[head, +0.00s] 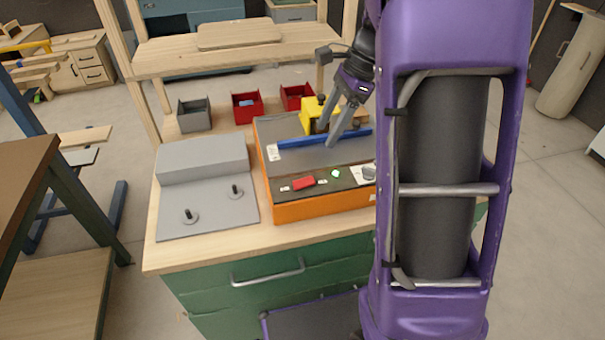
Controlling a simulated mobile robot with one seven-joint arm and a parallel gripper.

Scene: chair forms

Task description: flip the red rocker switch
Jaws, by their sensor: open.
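The red rocker switch (304,183) sits on the dark front panel of an orange machine (300,209) on the workbench. A small green button (336,173) is to its right, and small pale marks lie on both sides of it. My gripper (326,138) is open and empty. It hangs above the machine's grey top, in front of the yellow block (312,115) and over the blue bar (300,141). It is behind and above the switch, apart from it. The right end of the machine is hidden by my purple arm column.
A grey fixture (215,200) with two upright pegs stands left of the machine. A grey bin (194,115) and red bins (247,107) stand behind. A wooden shelf (190,55) rises at the back. The bench's front strip is clear.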

